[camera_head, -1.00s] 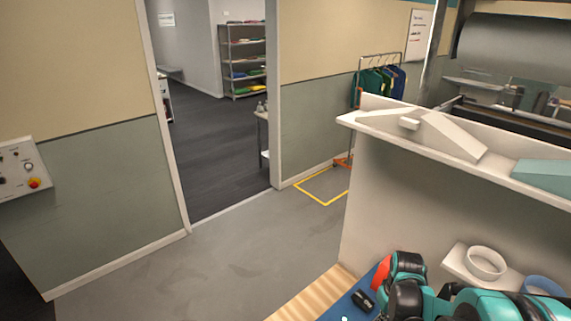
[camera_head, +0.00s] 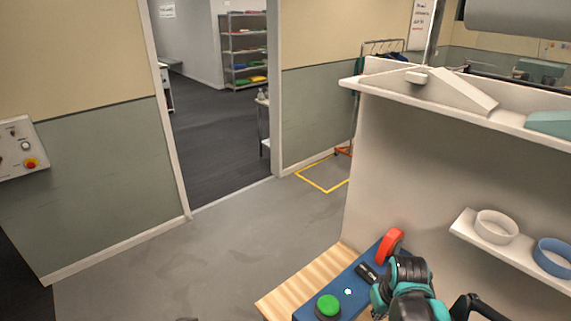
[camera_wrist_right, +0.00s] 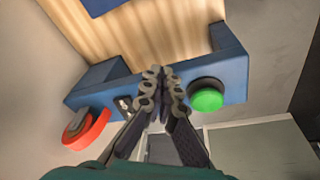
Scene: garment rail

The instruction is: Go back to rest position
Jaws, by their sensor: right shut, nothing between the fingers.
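My right gripper (camera_head: 380,297) is low at the right of the head view, just right of a blue panel (camera_head: 312,308). Its fingertips are hard to make out there. In the right wrist view the right gripper (camera_wrist_right: 162,72) is shut, with nothing between the fingers. Whether the fingers touch the panel cannot be told. My left gripper is not in view.
A garment rail (camera_head: 383,45) is partly hidden behind. Open floor (camera_head: 180,265) leads to a doorway. A control box (camera_head: 20,148) hangs left.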

